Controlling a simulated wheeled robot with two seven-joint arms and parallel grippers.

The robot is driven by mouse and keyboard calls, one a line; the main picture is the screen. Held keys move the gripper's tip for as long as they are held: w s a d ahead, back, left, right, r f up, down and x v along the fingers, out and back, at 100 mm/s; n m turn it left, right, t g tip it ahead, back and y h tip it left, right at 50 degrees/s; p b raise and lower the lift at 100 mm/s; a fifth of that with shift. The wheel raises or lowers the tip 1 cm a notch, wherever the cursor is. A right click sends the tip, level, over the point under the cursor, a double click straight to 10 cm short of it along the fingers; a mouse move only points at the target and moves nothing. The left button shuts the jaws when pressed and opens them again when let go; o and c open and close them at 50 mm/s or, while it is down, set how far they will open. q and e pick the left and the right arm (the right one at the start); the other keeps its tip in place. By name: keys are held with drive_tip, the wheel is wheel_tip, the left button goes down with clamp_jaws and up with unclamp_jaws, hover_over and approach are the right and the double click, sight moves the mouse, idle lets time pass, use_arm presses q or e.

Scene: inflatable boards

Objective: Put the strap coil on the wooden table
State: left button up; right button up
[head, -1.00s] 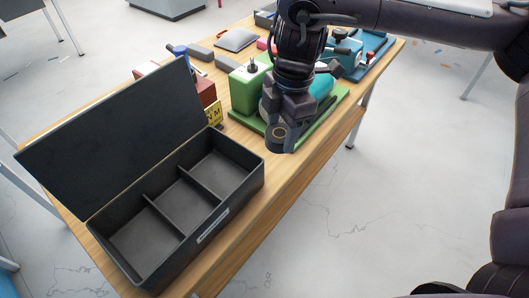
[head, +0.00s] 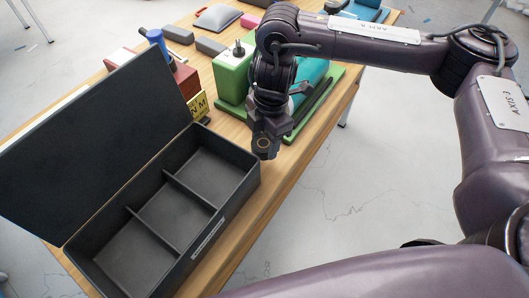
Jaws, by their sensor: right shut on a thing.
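The wooden table (head: 285,172) runs diagonally through the head view, with its front edge on the right. My right gripper (head: 266,130) points down over the table's front part, between the open black box and the green board. It is shut on a small dark round thing with a tan centre, which looks like the strap coil (head: 264,146). The coil hangs at the fingertips near the table's front edge; I cannot tell whether it touches the wood. The gripper hides part of the coil. My left gripper is not in view.
The black box (head: 222,214) has three empty compartments and a raised lid (head: 95,140). A green board (head: 318,112) with a green block (head: 232,76) stands behind the gripper. A yellow sign (head: 198,107) is near the box. A bare wood strip runs along the front edge.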

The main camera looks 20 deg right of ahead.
sight(265, 152)
drive_tip(key=shift+f, duration=0.65)
wheel_tip(265, 152, down, 3)
drive_tip(key=shift+f, duration=0.35)
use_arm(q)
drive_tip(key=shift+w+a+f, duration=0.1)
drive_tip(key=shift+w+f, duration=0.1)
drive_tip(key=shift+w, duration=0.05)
use_arm(e)
drive_tip(key=o, duration=1)
drive_tip(key=shift+f, duration=0.1)
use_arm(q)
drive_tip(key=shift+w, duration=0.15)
